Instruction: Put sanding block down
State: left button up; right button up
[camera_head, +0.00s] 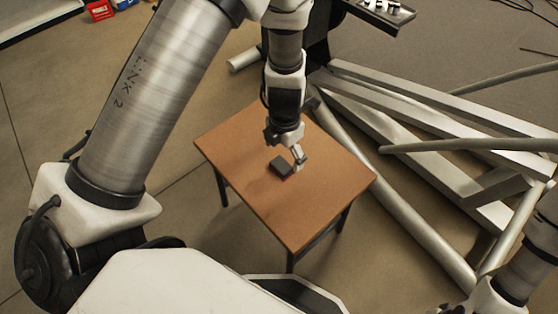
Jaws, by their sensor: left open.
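The sanding block (281,167) is a small dark block with a reddish lower edge. It lies on the brown top of a small table (285,215), near the middle. My left gripper (296,163) points down right at the block, at its right side. The gripper is open. At this size I cannot tell whether a finger touches the block. Part of my right arm shows at the lower right, but its gripper is not in view.
Grey metal frame beams (430,150) and tubes lie close to the table's right side. A dark tray (385,12) with small parts is at the top. A red bin (99,10) stands at the top left. The tabletop around the block is clear.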

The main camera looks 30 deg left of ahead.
aim_at(282, 164)
pick_arm(q)
jog(key=f+b, duration=0.1)
jog(key=f, duration=0.1)
jog(key=f+b, duration=0.1)
jog(key=f, duration=0.1)
jog(key=f+b, duration=0.1)
jog(key=f, duration=0.1)
jog(key=shift+a+f, duration=0.1)
jog(key=shift+a, duration=0.3)
